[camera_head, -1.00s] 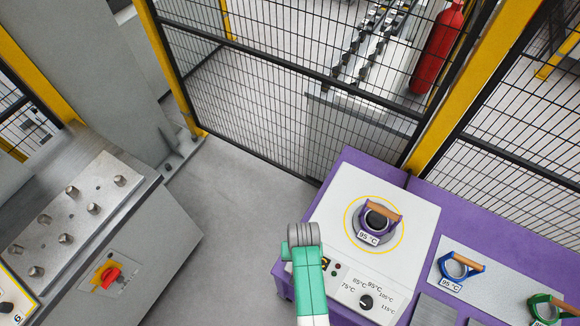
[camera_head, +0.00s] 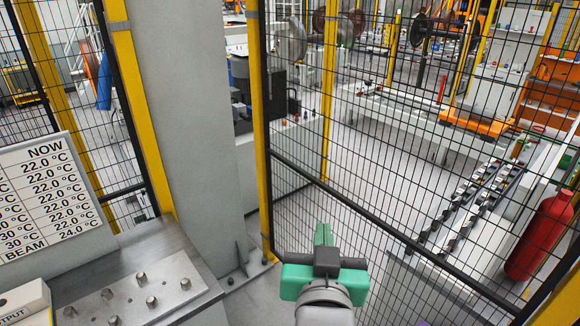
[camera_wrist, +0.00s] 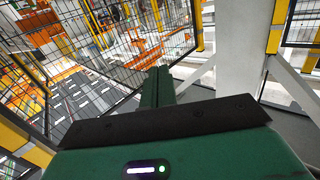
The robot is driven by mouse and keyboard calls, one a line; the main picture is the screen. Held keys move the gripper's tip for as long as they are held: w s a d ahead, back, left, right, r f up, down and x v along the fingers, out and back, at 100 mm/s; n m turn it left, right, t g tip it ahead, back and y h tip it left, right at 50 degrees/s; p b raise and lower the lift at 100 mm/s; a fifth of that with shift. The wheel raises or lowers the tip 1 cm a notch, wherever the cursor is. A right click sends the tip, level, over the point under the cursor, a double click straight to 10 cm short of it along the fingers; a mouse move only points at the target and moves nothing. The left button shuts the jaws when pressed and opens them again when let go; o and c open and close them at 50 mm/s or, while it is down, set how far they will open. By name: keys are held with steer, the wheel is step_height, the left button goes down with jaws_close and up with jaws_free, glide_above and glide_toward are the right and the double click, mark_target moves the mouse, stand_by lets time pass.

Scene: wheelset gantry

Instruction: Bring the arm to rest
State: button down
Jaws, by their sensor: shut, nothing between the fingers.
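My gripper (camera_head: 323,232) shows at the lower middle of the head view, green with a dark grey band, on my grey wrist. Its fingers are together and hold nothing. They point away from me toward the mesh fence (camera_head: 380,180), over the grey floor. In the wrist view the shut green fingers (camera_wrist: 158,82) stick out past the dark band, with nothing between them. I cannot tell the exact gap between the fingertips and the fence.
A grey block with metal studs (camera_head: 135,300) stands at lower left, below a temperature board (camera_head: 45,200). A thick grey column (camera_head: 185,110) rises behind it. A red extinguisher (camera_head: 540,235) stands at the right. Bare floor (camera_head: 255,300) shows left of my gripper.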

steer(key=s+a+r+t+y, duration=0.1)
steer(key=s+a+r+t, duration=0.1)
steer(key=s+r, duration=0.6)
steer(key=s+a+r+n+t+y, duration=0.1)
steer(key=s+a+r+t, duration=0.2)
steer(key=r, duration=1)
steer(key=s+t, duration=0.2)
steer(key=s, duration=0.3)
steer(key=shift+s+a+r+t, duration=0.2)
steer(key=shift+a+r+t, duration=0.05)
steer(key=shift+a+t, duration=0.05)
